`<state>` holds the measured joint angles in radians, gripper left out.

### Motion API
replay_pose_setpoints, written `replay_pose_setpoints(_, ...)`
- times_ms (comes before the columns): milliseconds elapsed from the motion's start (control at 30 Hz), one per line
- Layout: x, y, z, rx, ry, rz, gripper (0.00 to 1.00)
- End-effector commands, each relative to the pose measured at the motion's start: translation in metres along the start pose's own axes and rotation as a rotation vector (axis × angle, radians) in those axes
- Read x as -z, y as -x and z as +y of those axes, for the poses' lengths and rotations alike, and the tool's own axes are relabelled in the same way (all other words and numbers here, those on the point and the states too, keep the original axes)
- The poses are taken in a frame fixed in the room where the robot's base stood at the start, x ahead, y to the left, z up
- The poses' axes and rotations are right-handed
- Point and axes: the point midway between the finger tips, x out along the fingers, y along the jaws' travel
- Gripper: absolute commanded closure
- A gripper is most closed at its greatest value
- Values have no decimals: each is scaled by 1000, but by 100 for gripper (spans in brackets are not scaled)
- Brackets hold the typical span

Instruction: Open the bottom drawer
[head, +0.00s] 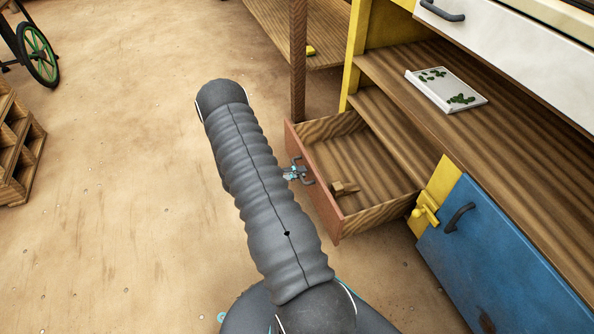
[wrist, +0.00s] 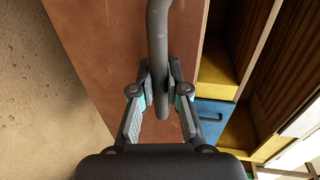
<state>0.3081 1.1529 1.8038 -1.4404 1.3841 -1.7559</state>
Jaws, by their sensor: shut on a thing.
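The bottom drawer (head: 376,175) has a reddish-brown front and wooden sides. In the head view it stands pulled out from the cabinet, its inside showing. A small wooden piece (head: 343,189) lies in it near the front. The drawer's dark bar handle (wrist: 157,35) shows in the wrist view against the reddish-brown front (wrist: 107,40). My gripper (wrist: 160,85) is shut on the handle, one finger on each side of it. In the head view my gripper (head: 295,171) is at the drawer front, partly hidden by my arm.
A blue door (head: 490,245) with a yellow latch (head: 426,212) is right of the drawer. A white tray (head: 445,90) with green bits lies on the shelf above. A wooden crate (head: 18,150) stands at the far left. The sandy floor left of my arm is clear.

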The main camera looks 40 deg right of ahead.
Motion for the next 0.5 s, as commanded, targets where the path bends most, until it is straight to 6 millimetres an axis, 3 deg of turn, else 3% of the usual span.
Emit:
replay_pose_setpoints(333, -1, 2, 0, 0, -2, -1, 100)
replay_pose_setpoints(367, -1, 2, 0, -1, -1, -1, 84)
replay_pose_setpoints(400, -1, 2, 0, -1, -1, -2, 74)
replay_pose_setpoints(467, -1, 2, 0, 0, -1, -2, 60)
replay_pose_setpoints(500, -1, 2, 0, 0, -1, -2, 60)
